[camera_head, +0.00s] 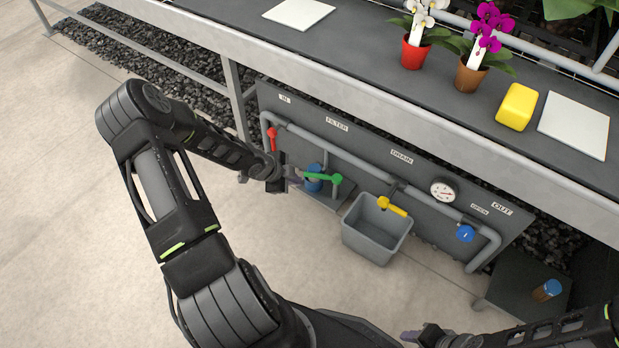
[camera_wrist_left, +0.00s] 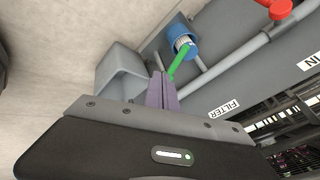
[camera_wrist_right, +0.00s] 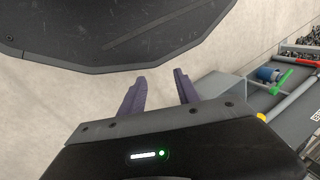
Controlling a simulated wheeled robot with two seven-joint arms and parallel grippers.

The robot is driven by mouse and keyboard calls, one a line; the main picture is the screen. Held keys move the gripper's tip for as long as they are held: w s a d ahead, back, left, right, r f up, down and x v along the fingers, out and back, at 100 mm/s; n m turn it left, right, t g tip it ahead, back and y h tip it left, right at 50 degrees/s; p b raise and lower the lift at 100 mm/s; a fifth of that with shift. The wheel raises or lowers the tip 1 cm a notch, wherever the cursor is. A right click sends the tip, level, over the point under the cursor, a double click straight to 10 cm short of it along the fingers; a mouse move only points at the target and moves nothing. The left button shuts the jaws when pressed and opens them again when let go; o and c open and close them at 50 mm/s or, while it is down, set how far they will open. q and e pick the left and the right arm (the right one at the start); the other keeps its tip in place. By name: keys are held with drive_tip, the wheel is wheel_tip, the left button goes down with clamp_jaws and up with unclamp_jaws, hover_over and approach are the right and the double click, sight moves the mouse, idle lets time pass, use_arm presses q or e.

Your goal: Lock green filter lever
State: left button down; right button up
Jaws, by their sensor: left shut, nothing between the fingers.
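The green filter lever (camera_head: 323,178) is on the pipe panel below the FILTER label, its handle reaching left from its hub in the head view. It also shows in the left wrist view (camera_wrist_left: 181,65) and the right wrist view (camera_wrist_right: 283,81). A blue filter part (camera_head: 313,184) sits at the lever. My left gripper (camera_head: 296,178) is shut and empty, its fingertips (camera_wrist_left: 163,76) close beside the handle's free end; I cannot tell whether they touch. My right gripper (camera_wrist_right: 160,76) is open and empty, away from the panel, near the head view's bottom edge.
A red lever (camera_head: 272,139) is left of the green one; a yellow lever (camera_head: 392,206), gauge (camera_head: 443,187) and blue valve (camera_head: 465,234) are right. A grey bin (camera_head: 357,239) stands under the yellow lever. The bench edge (camera_head: 400,112) overhangs the panel.

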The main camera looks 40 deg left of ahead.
use_arm(q)
drive_tip(key=b, duration=0.6)
approach(322, 178)
wheel_tip(322, 178, down, 5)
drive_tip(key=s+d, duration=0.1)
drive_tip(key=s, duration=0.1)
drive_tip(key=w, duration=0.1)
drive_tip(key=w+a, duration=0.1)
drive_tip(key=w, duration=0.1)
drive_tip(key=shift+w+a+f, duration=0.35)
